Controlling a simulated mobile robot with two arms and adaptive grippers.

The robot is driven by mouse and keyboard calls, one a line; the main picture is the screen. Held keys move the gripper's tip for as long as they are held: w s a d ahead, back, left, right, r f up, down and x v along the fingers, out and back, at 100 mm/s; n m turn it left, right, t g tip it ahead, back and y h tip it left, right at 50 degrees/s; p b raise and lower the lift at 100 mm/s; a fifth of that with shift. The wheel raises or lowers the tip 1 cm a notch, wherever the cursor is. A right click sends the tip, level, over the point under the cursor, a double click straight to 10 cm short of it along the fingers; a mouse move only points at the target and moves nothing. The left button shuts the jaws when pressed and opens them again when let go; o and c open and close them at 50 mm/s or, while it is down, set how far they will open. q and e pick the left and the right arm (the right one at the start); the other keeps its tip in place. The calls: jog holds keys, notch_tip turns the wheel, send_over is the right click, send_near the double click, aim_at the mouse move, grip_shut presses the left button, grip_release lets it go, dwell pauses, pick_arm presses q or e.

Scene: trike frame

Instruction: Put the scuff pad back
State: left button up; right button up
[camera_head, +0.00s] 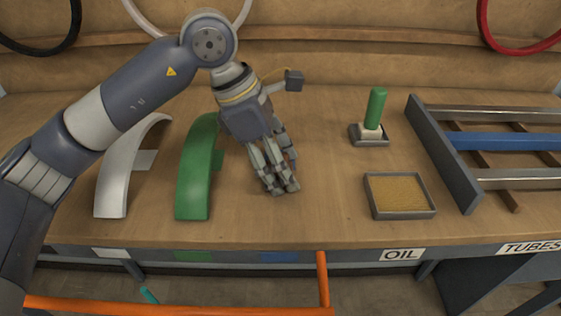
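A tool with an upright green handle (376,107) and a pale block at its foot stands on a small dark grey holder (356,139) at right of centre. It may be the scuff pad; I cannot tell for sure. My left gripper (281,188) points down over the bare bench, left of that tool and right of the green fender. Its fingertips are close together, and I see nothing between them, but the fingers overlap and hide the gap. My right gripper is not in view.
A white curved fender (113,190) and a green curved fender (194,190) stand left. A shallow tray (402,215) sits above the OIL label (402,255). A tube rack (443,150) fills the right. An orange rail (180,306) runs below the bench.

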pick_arm(q)
jog(key=o, duration=0.4)
jog(key=shift+r, duration=0.15)
jog(key=shift+b+v, duration=1.6)
jog(key=shift+v, duration=4.45)
